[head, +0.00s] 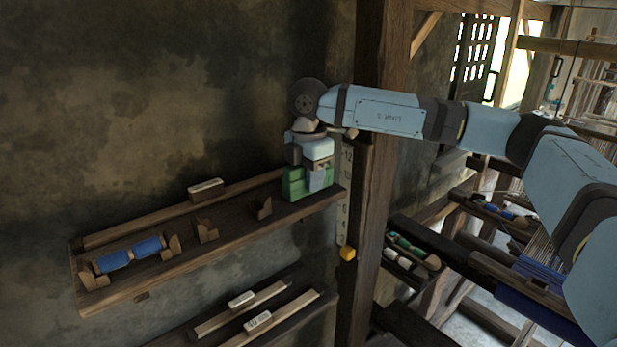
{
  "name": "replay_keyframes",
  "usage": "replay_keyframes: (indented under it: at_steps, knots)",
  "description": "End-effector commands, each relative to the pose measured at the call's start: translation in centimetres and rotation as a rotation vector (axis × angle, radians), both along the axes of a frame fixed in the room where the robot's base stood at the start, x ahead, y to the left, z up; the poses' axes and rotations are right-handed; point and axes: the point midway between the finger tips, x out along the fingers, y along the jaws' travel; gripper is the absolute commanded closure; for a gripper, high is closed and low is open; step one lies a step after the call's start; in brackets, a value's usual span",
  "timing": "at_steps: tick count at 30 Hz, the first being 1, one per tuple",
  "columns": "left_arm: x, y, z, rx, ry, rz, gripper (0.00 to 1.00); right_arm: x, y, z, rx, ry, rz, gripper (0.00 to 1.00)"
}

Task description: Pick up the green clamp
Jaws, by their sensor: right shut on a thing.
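The green clamp (294,184) is at the right end of the upper wooden wall shelf (215,238). It is a blocky green thing, partly covered by my gripper. My right gripper (318,178) comes down on it from above and is shut on it. The clamp is at shelf height; I cannot tell whether it touches the board. My left gripper is not in view.
A blue spool (148,247) lies in wooden cradles at the shelf's left end. Empty cradles (206,231) stand mid-shelf. A lower shelf (285,317) is below. A wooden post (372,160) stands right of the shelf, with a yellow block (347,254) near it. The loom is at right.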

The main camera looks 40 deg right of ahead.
Motion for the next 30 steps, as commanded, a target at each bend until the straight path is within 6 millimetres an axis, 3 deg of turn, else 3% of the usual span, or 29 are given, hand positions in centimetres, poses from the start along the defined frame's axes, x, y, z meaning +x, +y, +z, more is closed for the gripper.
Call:
replay_keyframes:
  at_steps: [8,18,24,30]
  knots:
    - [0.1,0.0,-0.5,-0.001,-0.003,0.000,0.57,0.1,0.1,3.2,0.001,-0.004,0.000,0.95]
    - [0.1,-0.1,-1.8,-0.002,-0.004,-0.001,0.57,0.1,0.1,13.0,0.001,-0.006,0.001,0.95]
    - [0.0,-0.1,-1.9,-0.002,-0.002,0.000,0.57,0.0,0.0,17.8,0.000,-0.004,0.001,0.95]
    - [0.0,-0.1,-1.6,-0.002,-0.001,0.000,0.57,0.0,0.0,19.6,0.000,-0.002,0.000,0.95]
